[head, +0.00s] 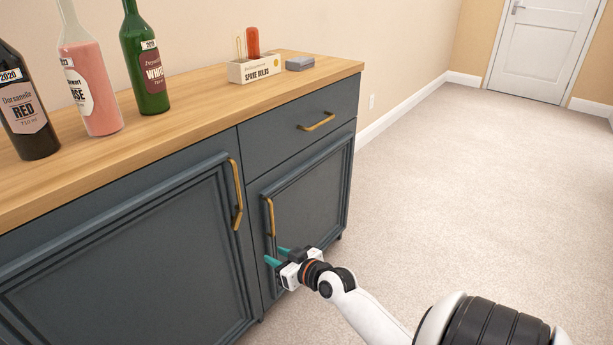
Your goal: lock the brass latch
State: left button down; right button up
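I cannot make out a separate brass latch. The dark blue cabinet (120,255) has a brass bar handle (236,195) on its large left door (130,275) and another brass handle (269,217) on its smaller right door (312,205). Both doors look closed. My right gripper (278,255) is in front of the right door, just below that door's handle. Its two teal fingers point toward the door and are spread apart, with nothing seen between them. I cannot tell whether they touch the door. My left gripper is out of view.
A closed drawer (300,122) with a brass pull (317,122) sits above the right door. The wooden top (190,125) holds three bottles, a spare bulbs box (256,70) and a small grey block (299,63). Open carpet (480,190) lies to the right.

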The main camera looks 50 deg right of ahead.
jog(key=s+a+f+g+p, duration=0.3)
jog(key=s+f+p, duration=0.1)
jog(key=s+p, duration=0.4)
jog(key=s+a+f+g+p, duration=0.4)
jog(key=s+p, duration=0.4)
jog(key=p, duration=0.5)
jog(key=shift+a+f+g, duration=0.2)
jog(key=shift+f+g, duration=0.1)
jog(key=shift+f, duration=0.5)
